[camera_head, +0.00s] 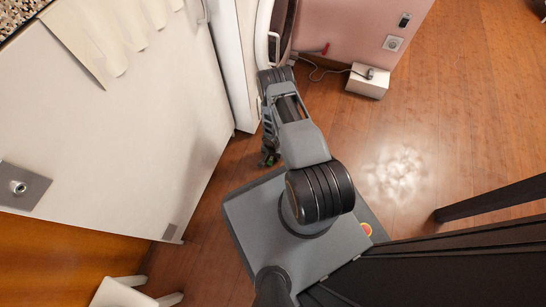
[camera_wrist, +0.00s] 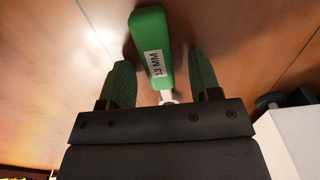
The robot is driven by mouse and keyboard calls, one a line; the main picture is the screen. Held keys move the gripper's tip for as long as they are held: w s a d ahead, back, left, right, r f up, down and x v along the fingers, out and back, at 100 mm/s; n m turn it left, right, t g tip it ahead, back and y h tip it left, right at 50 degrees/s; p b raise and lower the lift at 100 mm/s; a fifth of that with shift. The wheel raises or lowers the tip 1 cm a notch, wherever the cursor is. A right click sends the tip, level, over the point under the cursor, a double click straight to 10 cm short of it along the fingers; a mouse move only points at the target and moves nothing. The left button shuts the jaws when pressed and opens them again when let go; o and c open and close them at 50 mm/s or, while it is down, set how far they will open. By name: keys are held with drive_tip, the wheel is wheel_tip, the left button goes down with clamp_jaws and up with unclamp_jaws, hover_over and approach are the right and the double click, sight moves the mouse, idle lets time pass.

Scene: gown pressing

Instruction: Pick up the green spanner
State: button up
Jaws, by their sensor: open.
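The green spanner (camera_wrist: 147,35) shows in the wrist view as a thick green handle with a white "13 MM" label and a short pale metal part at its near end. My gripper (camera_wrist: 160,64) is open, with one dark green finger on each side of the handle. There is a gap on both sides, wider on the right near the label. The rest of the spanner is hidden behind the gripper body. In the head view my gripper (camera_head: 268,160) hangs low over the wooden floor beside the white panel; a small green spot there is too small to identify.
A large white panel (camera_head: 150,120) stands left of my arm. A pink wall (camera_head: 350,30) with a socket and a white box (camera_head: 368,80) with a cable are at the back. In the wrist view a white block (camera_wrist: 292,140) is close on the right.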

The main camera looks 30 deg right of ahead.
drive_tip(key=shift+c, duration=0.3)
clamp_jaws()
drive_tip(key=shift+r, duration=0.15)
